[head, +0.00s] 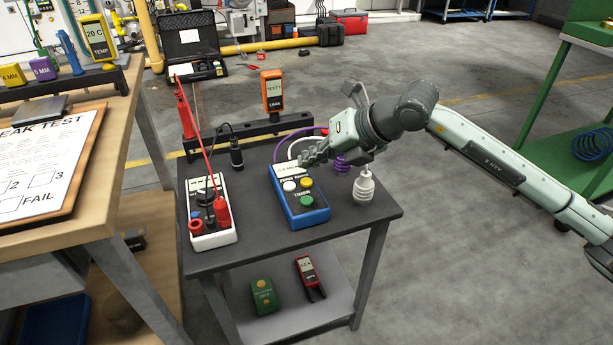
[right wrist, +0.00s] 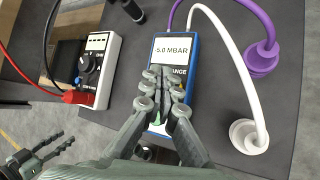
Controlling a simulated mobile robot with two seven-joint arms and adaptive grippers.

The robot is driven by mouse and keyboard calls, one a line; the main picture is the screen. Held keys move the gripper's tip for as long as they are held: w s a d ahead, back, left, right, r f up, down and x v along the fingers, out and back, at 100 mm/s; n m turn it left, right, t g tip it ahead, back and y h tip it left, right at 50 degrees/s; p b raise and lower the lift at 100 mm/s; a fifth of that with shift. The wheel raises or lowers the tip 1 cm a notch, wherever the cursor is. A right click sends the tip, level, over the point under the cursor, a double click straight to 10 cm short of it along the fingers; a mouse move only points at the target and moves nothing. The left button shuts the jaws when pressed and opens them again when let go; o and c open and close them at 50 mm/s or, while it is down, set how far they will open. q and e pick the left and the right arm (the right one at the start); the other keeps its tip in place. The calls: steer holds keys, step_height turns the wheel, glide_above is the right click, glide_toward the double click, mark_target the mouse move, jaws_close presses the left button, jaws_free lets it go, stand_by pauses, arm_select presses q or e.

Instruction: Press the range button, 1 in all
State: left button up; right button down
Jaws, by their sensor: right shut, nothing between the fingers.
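In the right wrist view the closed fingertips (right wrist: 165,76) cover part of the RANGE label and most of the buttons. Contact cannot be told. A dark gripper (right wrist: 52,146), apparently my left, shows at the lower left.
A white multimeter (head: 212,238) with red and black leads lies left of the meter. A white fitting (head: 364,187) and purple and white hoses lie to the right and behind. An orange LEAK device (head: 272,90) stands at the back. The cart's front right top is clear.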

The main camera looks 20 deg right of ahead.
mark_target(311, 183)
step_height(311, 183, up, 3)
steer(key=shift+r+p, duration=0.15)
steer(key=shift+p, duration=0.65)
steer(key=shift+s, duration=0.1)
